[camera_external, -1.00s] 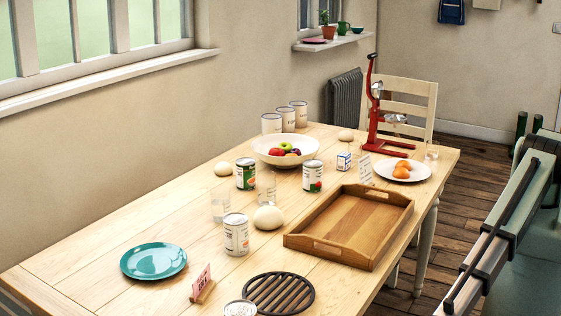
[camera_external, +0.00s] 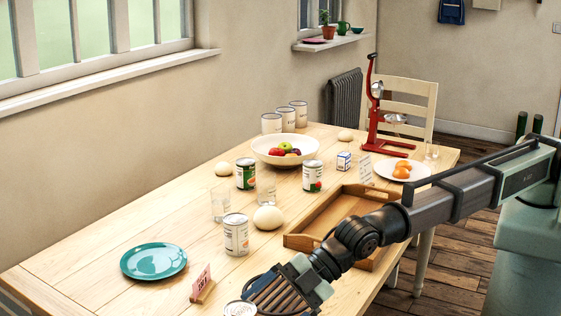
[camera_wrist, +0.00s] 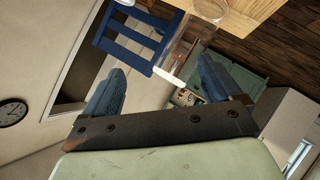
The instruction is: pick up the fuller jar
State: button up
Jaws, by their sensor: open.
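Two clear glass jars stand on the table in the external view. One (camera_external: 220,204) is left of the tins, and the other (camera_external: 266,191) is just behind the pale round loaf. Their fill levels are too faint to compare.
A printed tin (camera_external: 236,235) and a pale loaf (camera_external: 267,219) stand close in front of the jars. More tins and a fruit bowl (camera_external: 262,152) are behind. A teal plate (camera_external: 153,261), a small sign (camera_external: 202,284) and a wooden tray (camera_external: 300,241) flank the area.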

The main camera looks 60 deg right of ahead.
jog(key=w+d+r+m+t+h, duration=0.1)
jog(key=w+d+r+h, duration=0.1)
jog(key=w+d, duration=0.45)
jog(key=w+d+r+m+h, duration=0.1)
jog(key=w+d+r+h, duration=0.15)
jog(key=w, duration=0.65)
jog(key=m+g+h, duration=0.6)
jog(key=m+g, duration=0.1)
jog(key=m, duration=0.1)
send_near(221, 202)
notch_tip(221, 202, up, 2)
jog(key=w+d, duration=0.2)
jog(key=f, duration=0.8)
jog(key=shift+s+d+f, duration=0.1)
jog(key=shift+s+d, duration=0.1)
jog(key=shift+w+a+f, duration=0.1)
jog(key=shift+f, duration=1.25)
jog(key=shift+w+f, duration=0.15)
jog(key=shift+f, duration=1.2)
